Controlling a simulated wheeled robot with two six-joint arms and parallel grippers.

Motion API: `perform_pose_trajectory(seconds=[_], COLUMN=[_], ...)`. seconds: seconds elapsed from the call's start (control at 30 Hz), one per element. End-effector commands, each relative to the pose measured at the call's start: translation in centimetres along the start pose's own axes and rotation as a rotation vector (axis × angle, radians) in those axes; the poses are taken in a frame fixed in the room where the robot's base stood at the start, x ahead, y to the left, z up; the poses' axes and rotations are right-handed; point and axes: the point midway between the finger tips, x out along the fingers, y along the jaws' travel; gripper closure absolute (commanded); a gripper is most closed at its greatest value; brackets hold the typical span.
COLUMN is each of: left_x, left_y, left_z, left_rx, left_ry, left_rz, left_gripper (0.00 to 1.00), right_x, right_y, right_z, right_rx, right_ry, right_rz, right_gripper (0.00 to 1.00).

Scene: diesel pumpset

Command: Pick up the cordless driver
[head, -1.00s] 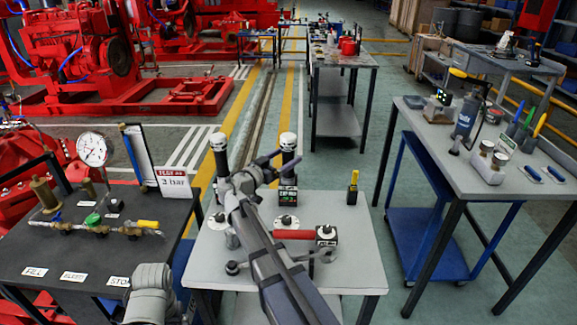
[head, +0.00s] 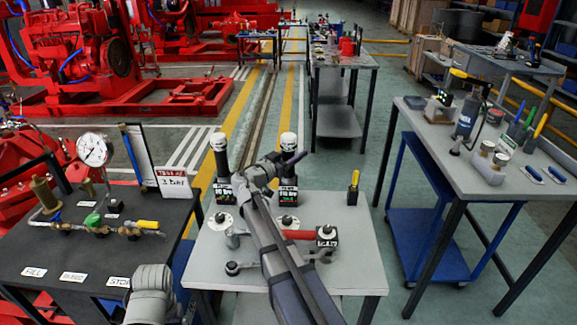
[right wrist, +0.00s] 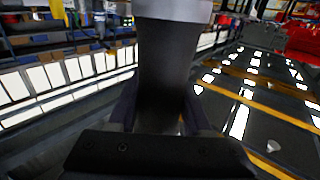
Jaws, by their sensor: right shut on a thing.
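The cordless driver (head: 289,141) appears to be the upright dark tool with a white top and a labelled block at its foot, on the near grey table. A similar dark, white-topped tool (head: 219,157) stands to its left. My right gripper (head: 287,164) reaches it from the front left and is shut on its dark body, below the white top. In the right wrist view the dark body (right wrist: 170,60) fills the space between the fingers (right wrist: 160,115), with a pale grey band above. The fingers partly hide it in the head view.
The near grey table (head: 352,262) also holds a red-handled item with a black block (head: 327,236), round white discs and a small yellow-black item (head: 354,183). A dark gauge bench (head: 45,240) stands left, a grey workbench (head: 420,120) right.

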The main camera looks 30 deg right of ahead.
Motion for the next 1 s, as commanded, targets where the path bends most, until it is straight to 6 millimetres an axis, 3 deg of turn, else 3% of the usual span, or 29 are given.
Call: perform_pose_trajectory(seconds=[0.07,0.3,1.0], left_x=[0.00,0.00,0.00], left_y=[0.00,0.00,0.00], left_z=[0.00,0.00,0.00], left_rx=[0.000,0.000,0.000], left_ry=[0.000,0.000,0.000], left_rz=[0.000,0.000,0.000], left_gripper=[0.15,0.15,0.15], right_x=[-0.01,-0.01,-0.01], right_y=[0.00,0.00,0.00], right_z=[0.00,0.01,0.01], right_rx=[0.000,0.000,0.000], right_ry=[0.000,0.000,0.000], right_rz=[0.000,0.000,0.000], right_gripper=[0.73,1.00,1.00])
